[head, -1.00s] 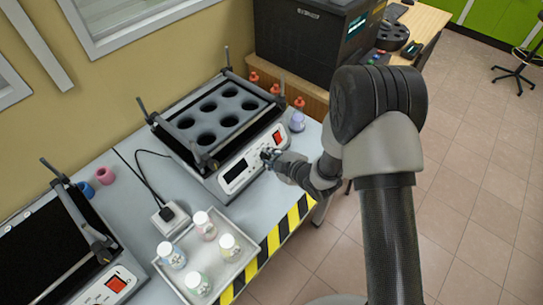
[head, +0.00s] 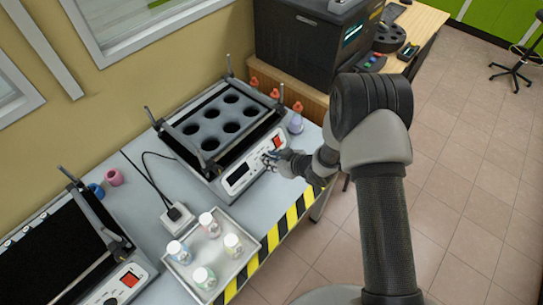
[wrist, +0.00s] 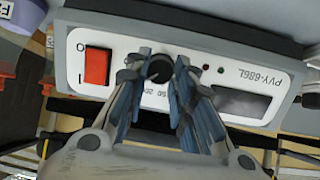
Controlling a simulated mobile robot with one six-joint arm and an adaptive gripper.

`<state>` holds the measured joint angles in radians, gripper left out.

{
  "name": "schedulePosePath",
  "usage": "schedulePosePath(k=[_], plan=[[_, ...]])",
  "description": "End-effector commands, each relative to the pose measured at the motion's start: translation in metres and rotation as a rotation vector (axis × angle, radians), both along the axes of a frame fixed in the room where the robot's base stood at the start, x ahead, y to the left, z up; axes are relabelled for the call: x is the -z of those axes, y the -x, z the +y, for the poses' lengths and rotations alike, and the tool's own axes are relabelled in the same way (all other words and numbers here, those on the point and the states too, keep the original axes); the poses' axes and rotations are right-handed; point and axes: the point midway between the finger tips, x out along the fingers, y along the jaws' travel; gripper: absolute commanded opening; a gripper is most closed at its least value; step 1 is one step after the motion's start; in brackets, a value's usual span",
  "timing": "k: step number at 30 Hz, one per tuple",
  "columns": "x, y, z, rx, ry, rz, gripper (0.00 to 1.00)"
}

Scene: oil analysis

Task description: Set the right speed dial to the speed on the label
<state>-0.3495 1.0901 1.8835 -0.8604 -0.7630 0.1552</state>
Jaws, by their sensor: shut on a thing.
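The right shaker (head: 236,176) stands on the bench, with a round-holed rack on top and a white front panel. Its black speed dial (wrist: 159,69) sits between a red switch (wrist: 98,66) and a dark display (wrist: 242,103). Some scale digits beside the dial show, partly covered by my fingers. My gripper (wrist: 157,70) is at the panel, one finger on each side of the dial, shut on it. In the head view my gripper (head: 270,159) hides the dial. I can read no speed label; the panel print reads PVY-686L upside down in the wrist view.
A tray (head: 234,264) with several white-capped bottles stands in front of the shaker. A second shaker (head: 75,245) is at lower left. Several orange-capped bottles (head: 276,94) and a purple bottle (head: 296,124) stand behind and right. Striped tape (head: 291,219) marks the bench edge.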

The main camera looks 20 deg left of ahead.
Motion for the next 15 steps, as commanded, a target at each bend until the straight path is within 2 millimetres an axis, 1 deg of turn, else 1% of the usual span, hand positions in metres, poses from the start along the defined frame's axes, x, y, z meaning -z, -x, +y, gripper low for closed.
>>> schedulePosePath(k=[6,15], plan=[[-0.0013,-0.0008,-0.0002,0.042,-0.031,0.072,0.00],[0.0001,-0.0005,-0.0002,0.061,-0.045,0.106,0.00]])
